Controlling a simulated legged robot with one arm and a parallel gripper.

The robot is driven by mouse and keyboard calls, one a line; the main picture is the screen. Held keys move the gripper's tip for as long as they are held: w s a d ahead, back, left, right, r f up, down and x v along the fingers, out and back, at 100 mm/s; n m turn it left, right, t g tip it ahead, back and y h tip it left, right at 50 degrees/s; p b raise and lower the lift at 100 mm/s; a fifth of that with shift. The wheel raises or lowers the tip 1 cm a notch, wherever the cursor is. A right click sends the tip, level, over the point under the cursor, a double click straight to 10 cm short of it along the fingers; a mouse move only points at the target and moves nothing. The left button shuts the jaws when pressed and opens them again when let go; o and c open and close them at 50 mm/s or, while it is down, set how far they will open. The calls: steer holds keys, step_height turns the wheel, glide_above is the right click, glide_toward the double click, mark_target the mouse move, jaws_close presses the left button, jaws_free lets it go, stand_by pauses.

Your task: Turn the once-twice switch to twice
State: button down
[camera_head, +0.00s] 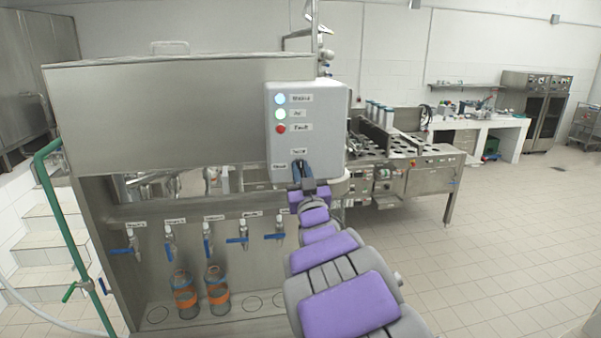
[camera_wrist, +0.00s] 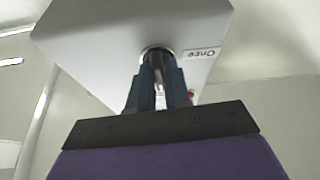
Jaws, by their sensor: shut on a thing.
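The grey control box (camera_head: 335,105) hangs at the front of the steel machine, and its face fills the upper middle of the wrist view (camera_wrist: 100,30). The switch (camera_wrist: 157,58) is a dark knob in a round metal collar, low on the box. My gripper (camera_wrist: 157,75) is shut on the switch, with its blue fingers on either side. A label reading "Once" (camera_wrist: 200,53) shows upside down beside the collar. In the head view my gripper (camera_head: 298,172) hides the switch. Two small labels sit near it, one above (camera_head: 298,151) and one to the left (camera_head: 278,165). I cannot tell which way the knob points.
The box also carries two pale lights (camera_head: 280,99) and a red button (camera_head: 281,129). Several taps with blue handles (camera_head: 208,245) line the machine below, with two orange-banded bottles (camera_head: 217,283) under them. The tiled floor (camera_head: 510,230) on the right is clear.

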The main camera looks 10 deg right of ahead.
steer(key=shift+a+m+b, duration=0.1)
steer(key=shift+m+b, duration=0.3)
steer(key=shift+b, duration=0.45)
steer(key=shift+m+h+b, duration=0.4)
steer(key=shift+b, duration=0.05)
steer(key=shift+r, duration=0.1)
steer(key=c, duration=1.2)
jaws_free()
steer(key=shift+o, duration=0.2)
